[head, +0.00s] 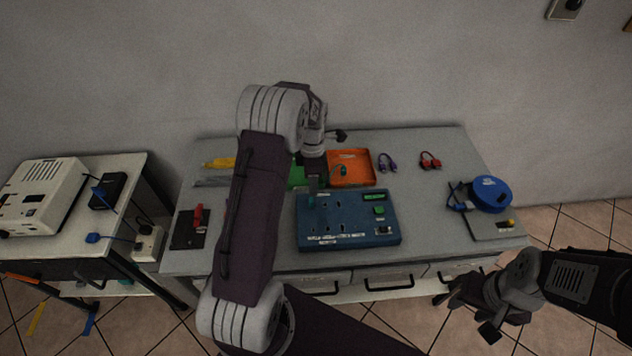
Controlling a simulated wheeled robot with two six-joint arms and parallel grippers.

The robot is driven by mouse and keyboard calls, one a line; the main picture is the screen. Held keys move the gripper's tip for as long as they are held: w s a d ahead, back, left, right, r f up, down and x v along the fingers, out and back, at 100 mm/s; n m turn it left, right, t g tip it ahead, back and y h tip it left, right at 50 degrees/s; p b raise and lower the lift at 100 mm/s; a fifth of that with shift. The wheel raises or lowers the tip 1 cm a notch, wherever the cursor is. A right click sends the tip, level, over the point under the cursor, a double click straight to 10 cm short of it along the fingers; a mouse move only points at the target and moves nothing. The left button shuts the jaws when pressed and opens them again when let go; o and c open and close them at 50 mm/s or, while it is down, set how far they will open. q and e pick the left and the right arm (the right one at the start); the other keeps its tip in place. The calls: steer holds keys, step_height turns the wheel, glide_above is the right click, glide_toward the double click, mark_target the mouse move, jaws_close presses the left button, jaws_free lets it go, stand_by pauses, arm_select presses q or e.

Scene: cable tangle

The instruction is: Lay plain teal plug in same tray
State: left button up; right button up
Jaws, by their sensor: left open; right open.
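An orange tray (374,180) lies on the table behind the blue box. A small teal item (343,169), likely the teal plug, shows inside its left part; its details are too small to tell. A green tray (297,178) sits just left of it, mostly hidden by my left arm. My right gripper (464,312) is open and empty, out beyond the table's front edge at the right.
A blue box with sockets (345,222) stands in front of the trays. Purple (387,162) and red (430,160) cable items lie right of the orange tray. A blue reel (492,193) is at the far right. A black board with a red lever (190,229) is at left.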

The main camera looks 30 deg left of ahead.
mark_target(312, 199)
arm_select(q)
steer(key=shift+s+f, duration=0.15)
steer(key=shift+f, duration=0.2)
step_height(312, 199, down, 8)
steer(key=shift+s+r+p, duration=0.1)
steer(key=shift+s+p, duration=0.05)
steer(key=shift+p, duration=0.4)
steer(key=shift+s, duration=0.1)
jaws_close()
